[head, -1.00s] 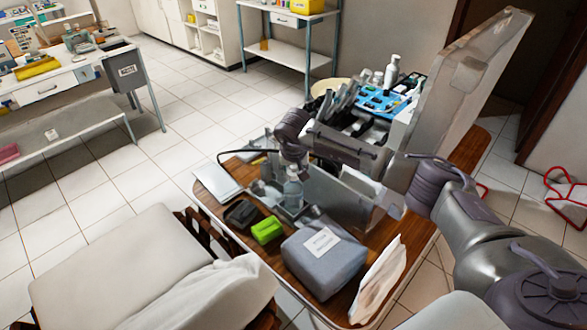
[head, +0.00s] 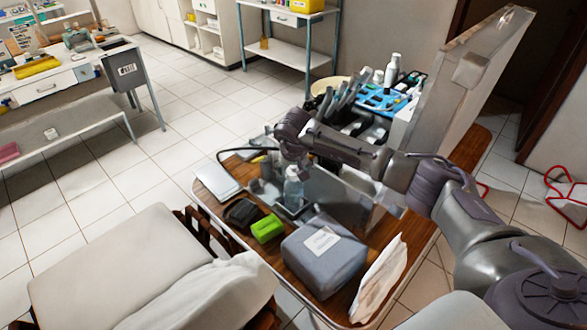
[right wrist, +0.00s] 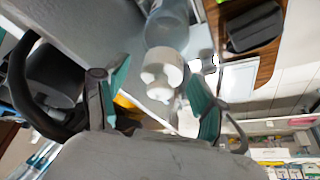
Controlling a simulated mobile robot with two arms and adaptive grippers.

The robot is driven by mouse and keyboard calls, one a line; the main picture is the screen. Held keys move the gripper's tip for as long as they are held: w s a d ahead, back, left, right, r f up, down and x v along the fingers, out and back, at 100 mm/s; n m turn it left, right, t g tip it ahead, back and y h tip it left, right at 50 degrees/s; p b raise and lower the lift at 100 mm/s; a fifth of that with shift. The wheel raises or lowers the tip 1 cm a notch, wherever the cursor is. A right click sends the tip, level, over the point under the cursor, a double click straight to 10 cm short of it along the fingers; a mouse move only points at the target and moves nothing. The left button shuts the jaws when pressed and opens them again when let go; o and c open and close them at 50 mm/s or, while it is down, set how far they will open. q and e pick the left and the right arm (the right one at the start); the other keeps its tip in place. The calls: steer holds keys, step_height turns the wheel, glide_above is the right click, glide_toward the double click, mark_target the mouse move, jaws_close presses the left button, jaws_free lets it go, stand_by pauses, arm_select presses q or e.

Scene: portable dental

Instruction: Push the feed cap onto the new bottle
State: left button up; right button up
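The clear bottle (head: 293,190) stands upright in a metal holder on the wooden-topped cart. In the right wrist view the bottle (right wrist: 168,28) carries a white lobed cap (right wrist: 161,72) at its neck end. I cannot tell how far down the cap is pressed. My right gripper (head: 290,160) is just above the bottle. In the right wrist view its two teal-padded fingers (right wrist: 160,90) are spread apart to either side of the cap, with gaps, holding nothing. My left gripper is not in view.
A grey box (head: 323,265), a green block (head: 267,229) and a dark item (head: 241,212) sit in front of the bottle. A raised lid (head: 450,100) stands right of the unit. A padded chair (head: 130,270) is at lower left.

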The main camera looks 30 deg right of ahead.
steer(key=shift+r, duration=0.15)
steer(key=v, duration=1.1)
steer(key=shift+s+r, duration=0.25)
steer(key=shift+r, duration=0.1)
